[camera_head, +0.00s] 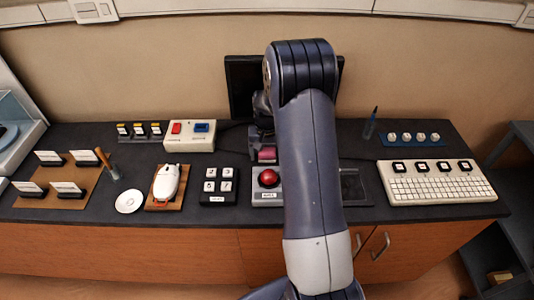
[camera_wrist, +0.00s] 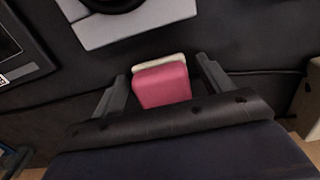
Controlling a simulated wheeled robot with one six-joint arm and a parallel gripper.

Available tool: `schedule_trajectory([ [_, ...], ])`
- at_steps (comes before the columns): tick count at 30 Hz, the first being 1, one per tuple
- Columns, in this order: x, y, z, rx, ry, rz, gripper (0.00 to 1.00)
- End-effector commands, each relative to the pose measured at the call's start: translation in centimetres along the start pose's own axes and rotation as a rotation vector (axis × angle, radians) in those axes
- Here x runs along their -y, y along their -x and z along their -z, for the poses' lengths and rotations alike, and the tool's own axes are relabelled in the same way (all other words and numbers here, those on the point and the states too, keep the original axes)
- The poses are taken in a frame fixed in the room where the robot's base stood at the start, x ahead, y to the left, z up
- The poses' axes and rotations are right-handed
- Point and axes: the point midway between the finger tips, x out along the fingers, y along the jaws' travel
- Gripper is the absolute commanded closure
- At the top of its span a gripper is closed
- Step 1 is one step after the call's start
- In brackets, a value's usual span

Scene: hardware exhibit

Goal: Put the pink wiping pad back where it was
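The pink wiping pad (camera_wrist: 162,84) has a cream edge and lies between my gripper's two fingers in the wrist view. A narrow gap shows on each side of it, so my gripper (camera_wrist: 168,85) is open around the pad, not clamped on it. In the head view, the pad (camera_head: 267,155) is a small pink patch just behind the box with the red ball. My gripper (camera_head: 262,132) is above and behind it there, partly hidden by my arm. I cannot tell whether the pad rests on the counter.
The red ball box (camera_head: 268,199) is close in front of the pad. A black keypad (camera_head: 218,199) and a mouse on a wooden base (camera_head: 165,186) stand to the left. A white keyboard (camera_head: 438,184) is at the right. A dark screen (camera_head: 240,85) stands behind my arm.

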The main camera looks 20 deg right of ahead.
Motion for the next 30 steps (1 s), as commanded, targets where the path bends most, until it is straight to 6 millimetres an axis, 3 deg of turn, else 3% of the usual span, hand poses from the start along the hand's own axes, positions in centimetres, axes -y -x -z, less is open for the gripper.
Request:
schedule_trajectory([
  [11, 0.0, 0.7, 0.0, -0.002, 0.000, 0.000, 0.23],
  [24, 0.0, 9.4, 0.1, -0.005, 0.000, 0.001, 0.23],
  [30, 0.0, 11.8, 0.0, -0.001, 0.000, 0.000, 0.23],
])
